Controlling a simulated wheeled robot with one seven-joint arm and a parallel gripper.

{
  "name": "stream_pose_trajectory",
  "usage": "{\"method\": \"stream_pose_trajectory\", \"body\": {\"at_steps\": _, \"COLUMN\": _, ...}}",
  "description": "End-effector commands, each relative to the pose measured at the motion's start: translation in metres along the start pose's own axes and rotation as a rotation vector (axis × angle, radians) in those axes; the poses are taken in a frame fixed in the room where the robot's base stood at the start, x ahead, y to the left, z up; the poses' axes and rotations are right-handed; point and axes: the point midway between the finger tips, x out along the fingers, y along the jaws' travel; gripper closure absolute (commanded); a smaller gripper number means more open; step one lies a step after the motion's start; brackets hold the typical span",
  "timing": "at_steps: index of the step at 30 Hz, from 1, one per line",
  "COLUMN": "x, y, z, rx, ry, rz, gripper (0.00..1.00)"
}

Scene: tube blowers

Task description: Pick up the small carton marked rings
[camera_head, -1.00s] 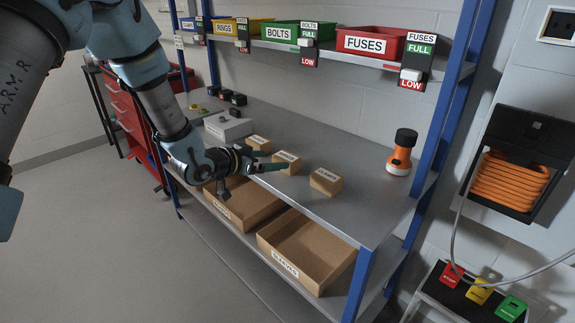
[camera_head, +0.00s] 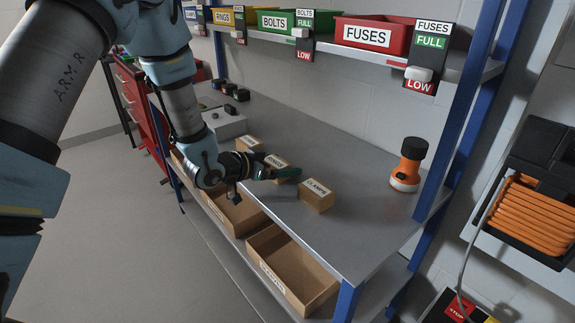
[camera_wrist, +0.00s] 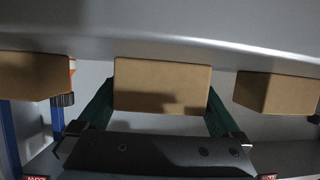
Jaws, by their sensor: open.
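Three small brown cartons stand in a row on the grey bench. The middle carton (camera_head: 278,160) has a white label that seems to read rings, though it is small and partly hidden by my gripper (camera_head: 282,172). In the wrist view, a carton (camera_wrist: 162,82) sits centred between the two green fingers of my gripper (camera_wrist: 162,103). The fingers are open, one on each side of it; I cannot tell whether they touch it. The right carton (camera_head: 318,196) has a label that seems to read clamps. The left carton (camera_head: 249,143) is farther back, its label too small to read.
Neighbouring cartons stand close on both sides of my gripper. An orange and black lamp (camera_head: 408,165) stands at the bench's right end. Open brown boxes (camera_head: 290,275) sit on the shelf below. Labelled bins, including a red fuses bin (camera_head: 372,37), line the shelf above.

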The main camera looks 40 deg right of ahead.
Motion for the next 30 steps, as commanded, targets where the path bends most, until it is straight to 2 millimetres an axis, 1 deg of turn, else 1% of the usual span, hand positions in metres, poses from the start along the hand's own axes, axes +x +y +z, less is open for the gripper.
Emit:
{"method": "stream_pose_trajectory", "body": {"at_steps": 7, "x": -0.0008, "y": -0.0001, "z": 0.001, "rx": 0.0, "ry": 0.0, "rz": 0.0, "gripper": 0.0}}
{"method": "stream_pose_trajectory", "body": {"at_steps": 24, "x": -0.0007, "y": -0.0001, "z": 0.0007, "rx": 0.0, "ry": 0.0, "rz": 0.0, "gripper": 0.64}}
{"method": "stream_pose_trajectory", "body": {"at_steps": 30, "x": -0.0007, "y": -0.0002, "z": 0.0004, "rx": 0.0, "ry": 0.001, "rz": 0.0, "gripper": 0.65}}
